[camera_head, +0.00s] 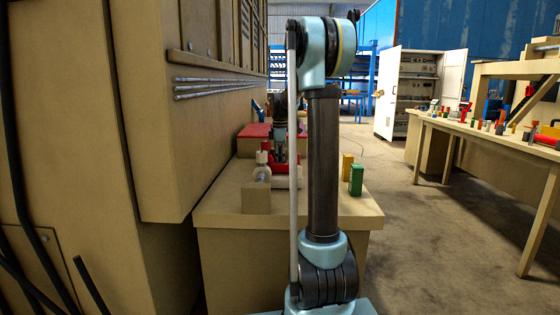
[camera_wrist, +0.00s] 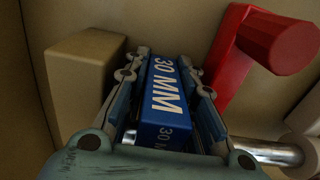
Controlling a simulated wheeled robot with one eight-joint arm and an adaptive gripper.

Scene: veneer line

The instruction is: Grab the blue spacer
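The blue spacer (camera_wrist: 165,90) is a blue block marked "30 MM" in white, seen in the middle of the wrist view. My gripper (camera_wrist: 167,62) has one finger along each side of it, and the fingers are drawn in close against its sides. The spacer's underside is hidden, so I cannot tell if it is clear of the surface below. In the head view my arm hides the spacer and most of the gripper.
A tan block (camera_wrist: 85,80) stands left of my fingers, and a red part (camera_wrist: 262,45) with a metal rod (camera_wrist: 268,150) is on the right. On the bench (camera_head: 330,212) are a yellow block (camera_head: 347,166) and a green block (camera_head: 356,181). A cluttered table (camera_head: 490,136) stands right.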

